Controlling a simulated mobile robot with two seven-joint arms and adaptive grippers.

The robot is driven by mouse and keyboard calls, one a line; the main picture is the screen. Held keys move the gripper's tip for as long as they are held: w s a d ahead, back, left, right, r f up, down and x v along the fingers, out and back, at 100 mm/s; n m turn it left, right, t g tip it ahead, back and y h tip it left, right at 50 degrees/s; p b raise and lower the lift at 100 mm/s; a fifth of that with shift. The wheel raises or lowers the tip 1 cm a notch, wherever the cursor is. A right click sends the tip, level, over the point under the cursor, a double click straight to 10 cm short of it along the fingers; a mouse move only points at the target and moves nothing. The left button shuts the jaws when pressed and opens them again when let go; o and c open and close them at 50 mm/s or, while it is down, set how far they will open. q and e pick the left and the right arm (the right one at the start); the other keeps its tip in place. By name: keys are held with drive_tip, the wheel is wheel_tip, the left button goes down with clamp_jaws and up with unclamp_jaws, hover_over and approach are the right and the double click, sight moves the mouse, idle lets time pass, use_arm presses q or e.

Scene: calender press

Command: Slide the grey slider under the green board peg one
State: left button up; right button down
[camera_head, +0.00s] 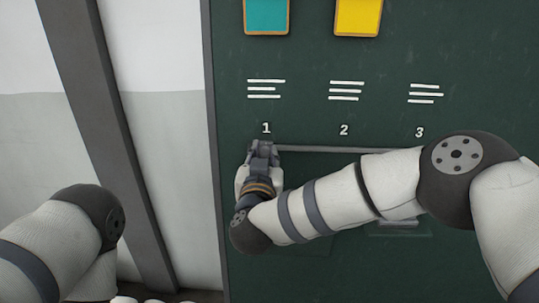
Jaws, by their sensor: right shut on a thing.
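The dark green board (310,55) fills the middle and right of the head view, with white numbers 1 (266,128), 2 (344,130) and 3 (419,132). A thin grey horizontal rail (320,149) runs below the numbers. My right gripper (263,149) is at the rail's left end, directly below number 1, shut on the grey slider. The fingers hide most or all of the slider, so its outline cannot be told apart. My left arm shows at the lower left, but its gripper is out of view.
A teal card (266,15) and a yellow card (358,16) are at the board's top, above groups of white lines. My right forearm covers part of the rail and the panels below it. A dark grey post (110,130) stands left of the board against a pale wall.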

drive_tip(key=c, duration=1.4)
unclamp_jaws()
drive_tip(key=shift+a, duration=0.25)
drive_tip(key=shift+o, duration=0.2)
drive_tip(key=s, duration=1.2)
